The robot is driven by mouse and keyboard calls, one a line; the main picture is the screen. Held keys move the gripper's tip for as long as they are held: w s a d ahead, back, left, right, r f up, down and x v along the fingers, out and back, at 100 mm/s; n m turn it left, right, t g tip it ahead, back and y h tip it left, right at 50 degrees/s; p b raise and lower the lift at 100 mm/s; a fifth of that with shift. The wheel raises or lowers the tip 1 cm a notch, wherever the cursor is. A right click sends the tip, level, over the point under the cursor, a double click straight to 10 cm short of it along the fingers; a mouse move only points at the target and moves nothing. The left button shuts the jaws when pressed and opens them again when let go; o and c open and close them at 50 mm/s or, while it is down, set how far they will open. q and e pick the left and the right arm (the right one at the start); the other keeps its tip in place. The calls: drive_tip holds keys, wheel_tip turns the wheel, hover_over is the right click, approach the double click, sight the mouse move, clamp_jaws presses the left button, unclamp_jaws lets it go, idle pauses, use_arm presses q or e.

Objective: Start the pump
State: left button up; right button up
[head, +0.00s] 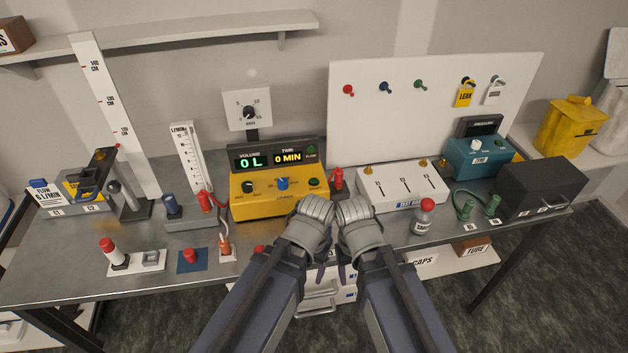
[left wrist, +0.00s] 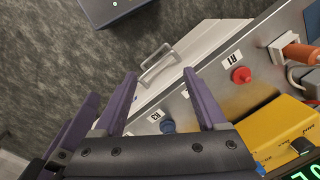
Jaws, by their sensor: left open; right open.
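The yellow pump (head: 280,207) stands mid-bench. Its display (head: 270,160) reads 0 L and 0 MIN, both lit. My left gripper (head: 321,276) and right gripper (head: 345,273) are side by side in front of the pump, by the bench's front edge, mostly hidden by my wrists. In the left wrist view the purple fingers of my left gripper (left wrist: 157,76) are apart with nothing between them.
A red button (left wrist: 240,75) labelled R1 and a blue button (left wrist: 167,126) labelled R3 are on the bench's front edge. A drawer handle (left wrist: 157,64) is below.

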use_arm(q)
clamp_jaws()
idle(0.4)
idle(1.1)
